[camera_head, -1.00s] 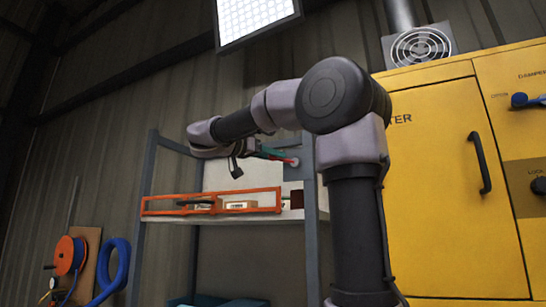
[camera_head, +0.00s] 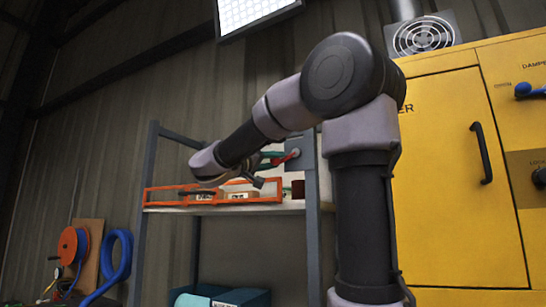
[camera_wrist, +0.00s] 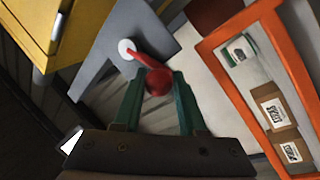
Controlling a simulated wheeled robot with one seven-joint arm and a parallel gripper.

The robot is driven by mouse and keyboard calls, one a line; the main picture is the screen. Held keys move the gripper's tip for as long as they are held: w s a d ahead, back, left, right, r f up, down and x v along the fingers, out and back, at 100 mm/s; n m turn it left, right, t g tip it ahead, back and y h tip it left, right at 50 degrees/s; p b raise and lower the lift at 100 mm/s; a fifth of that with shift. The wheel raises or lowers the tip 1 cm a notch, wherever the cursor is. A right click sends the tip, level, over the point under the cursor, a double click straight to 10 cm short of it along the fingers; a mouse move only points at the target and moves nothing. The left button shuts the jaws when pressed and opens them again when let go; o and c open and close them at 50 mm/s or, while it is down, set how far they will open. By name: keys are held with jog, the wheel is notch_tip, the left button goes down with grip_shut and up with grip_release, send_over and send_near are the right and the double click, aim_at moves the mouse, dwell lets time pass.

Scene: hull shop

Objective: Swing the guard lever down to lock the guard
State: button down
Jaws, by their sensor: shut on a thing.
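The guard lever is a short red arm with a red ball knob (camera_wrist: 158,82), turning on a white round pivot fixed to a grey plate (camera_wrist: 158,30). In the head view the red lever arm (camera_head: 283,160) points left and slightly down from its pivot. My gripper (camera_wrist: 158,76) has its green fingers closed on the red knob, one finger on each side. In the head view my gripper (camera_head: 268,163) is small and partly covered by my wrist. The orange-framed guard (camera_wrist: 257,85) lies right of the knob in the wrist view, and on the shelf in the head view (camera_head: 165,195).
Labelled cardboard boxes (camera_wrist: 272,108) sit behind the orange frame. A grey shelf rack (camera_head: 146,205) carries it, with a teal bin (camera_head: 240,297) below. A yellow cabinet (camera_head: 440,180) stands on the right. A hose reel (camera_head: 70,245) hangs at left.

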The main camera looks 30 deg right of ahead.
jog(key=shift+s+d+f+n+t, duration=0.15)
jog(key=shift+f+n+t, duration=0.15)
jog(key=shift+n, duration=0.45)
jog(key=shift+s+d+f+n+t, duration=0.15)
jog(key=shift+n+t, duration=0.2)
jog(key=shift+n, duration=0.45)
jog(key=shift+s+f+n+t, duration=0.15)
jog(key=shift+f+n+t, duration=0.15)
jog(key=shift+n, duration=0.45)
jog(key=c, duration=0.6)
grip_release()
jog(key=shift+a, duration=0.1)
jog(key=v, duration=1)
jog(key=shift+s+a+f, duration=0.2)
jog(key=shift+f, duration=0.05)
